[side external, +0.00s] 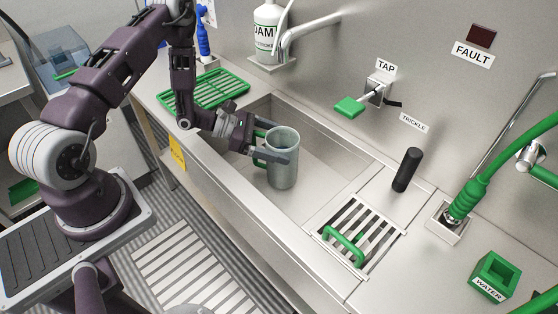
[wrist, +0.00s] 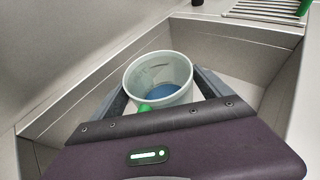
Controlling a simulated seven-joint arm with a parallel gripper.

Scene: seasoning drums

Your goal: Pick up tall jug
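The tall jug (side external: 284,168) is a pale grey-green, upright cylinder with a green handle on its left side, inside the sink basin. In the wrist view I look down into the jug (wrist: 160,65), which shows blue inside; part of its green handle faces my gripper. My gripper (side external: 277,146) reaches in from the left with its fingers on either side of the jug. In the wrist view the fingers flank the jug closely. I cannot tell whether they press on it, or whether its base touches the basin floor.
The sink basin (side external: 330,178) has walls around the jug. A green rack (side external: 205,91) lies behind to the left, and a slatted drain with a green handle (side external: 345,248) lies right. A black post (side external: 407,170), a green-handled tap (side external: 349,107) and a green WATER block (side external: 495,273) stand nearby.

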